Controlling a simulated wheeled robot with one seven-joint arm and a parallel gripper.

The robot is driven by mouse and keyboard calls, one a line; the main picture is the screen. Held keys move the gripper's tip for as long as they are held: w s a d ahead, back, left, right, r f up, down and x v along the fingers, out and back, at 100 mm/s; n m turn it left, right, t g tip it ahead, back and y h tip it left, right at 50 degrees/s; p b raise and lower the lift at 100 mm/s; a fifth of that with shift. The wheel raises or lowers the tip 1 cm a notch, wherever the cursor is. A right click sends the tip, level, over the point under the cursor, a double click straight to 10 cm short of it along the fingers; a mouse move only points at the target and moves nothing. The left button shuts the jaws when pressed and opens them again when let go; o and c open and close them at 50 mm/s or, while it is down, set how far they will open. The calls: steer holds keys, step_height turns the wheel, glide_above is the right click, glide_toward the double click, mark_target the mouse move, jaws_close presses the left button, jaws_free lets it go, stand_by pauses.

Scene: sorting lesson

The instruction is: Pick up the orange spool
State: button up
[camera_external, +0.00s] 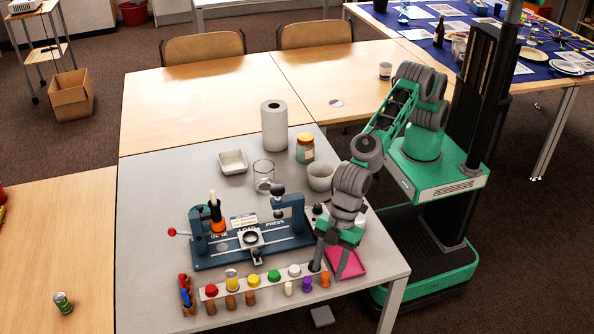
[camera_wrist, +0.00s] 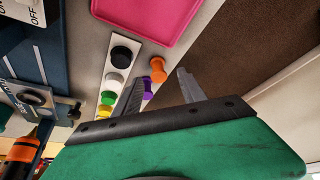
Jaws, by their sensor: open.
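The orange spool (camera_external: 325,280) stands upright on the grey table, at the right end of a row of small spools. In the wrist view the orange spool (camera_wrist: 158,70) shows just beyond and between the fingertips, apart from them as far as I can see. My gripper (camera_external: 329,270) points down over the right end of the row, its fingers spread and empty. In the wrist view my gripper (camera_wrist: 161,76) has a clear gap between its fingers. A purple spool (camera_external: 307,285) stands just left of the orange one; it also shows near the left finger in the wrist view (camera_wrist: 149,87).
A white strip with coloured knobs (camera_external: 263,283) runs behind the spools, its black knob (camera_wrist: 124,51) close to the orange spool. A pink tray (camera_external: 347,264) lies to the right. A blue press (camera_external: 213,262) stands behind. The table's front edge is close.

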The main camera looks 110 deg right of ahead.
mark_target(326, 275)
steer(key=x, duration=0.3)
steer(key=shift+w+f, duration=0.1)
steer(key=shift+f, duration=0.05)
jaws_close()
stand_by(0.3)
